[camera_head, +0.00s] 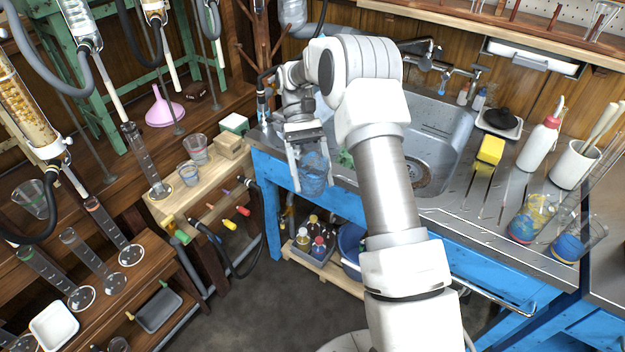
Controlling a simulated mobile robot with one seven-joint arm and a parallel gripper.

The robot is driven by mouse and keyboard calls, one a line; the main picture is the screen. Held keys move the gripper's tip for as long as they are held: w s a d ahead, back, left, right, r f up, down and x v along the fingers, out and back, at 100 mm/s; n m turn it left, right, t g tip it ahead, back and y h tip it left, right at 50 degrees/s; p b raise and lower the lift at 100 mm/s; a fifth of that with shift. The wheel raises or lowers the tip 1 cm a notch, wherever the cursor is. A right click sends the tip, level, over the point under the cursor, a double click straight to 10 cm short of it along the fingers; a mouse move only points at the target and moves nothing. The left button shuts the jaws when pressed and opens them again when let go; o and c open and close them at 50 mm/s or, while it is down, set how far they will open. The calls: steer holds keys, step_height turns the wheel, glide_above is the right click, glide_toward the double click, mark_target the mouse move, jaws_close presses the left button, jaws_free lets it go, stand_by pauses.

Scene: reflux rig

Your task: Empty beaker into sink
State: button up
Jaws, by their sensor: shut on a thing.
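My gripper (308,160) is shut on a clear beaker (314,178) with a bluish look. The beaker is held roughly upright at the front left edge of the sink counter, with one finger visible on its left side. Whether it holds liquid is hard to tell. The metal sink (437,150) is to the right of the beaker, partly hidden behind my arm. Its drain shows at the bottom of the basin.
A wooden bench (165,205) with small glasses is left. The basin's right side looks clear.

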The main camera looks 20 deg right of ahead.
mark_target(312, 193)
steer(key=shift+g, duration=0.3)
step_height(312, 193, down, 6)
steer(key=b, duration=0.5)
steer(key=shift+w+r+b, duration=0.15)
steer(key=shift+b, duration=0.2)
step_height(312, 193, up, 4)
steer(key=p, duration=0.3)
steer(key=shift+p, duration=0.35)
steer(key=shift+d+r+p, duration=0.1)
steer(key=shift+r+p, duration=0.6)
steer(key=shift+p, duration=0.1)
steer(key=shift+d+r+g+p, duration=0.2)
steer(key=shift+r+g+p, duration=0.1)
steer(key=shift+r+p, duration=0.5)
steer(key=shift+s+d+n+h+p, duration=0.2)
steer(key=shift+d+n+h+p, duration=0.1)
steer(key=shift+p, duration=0.1)
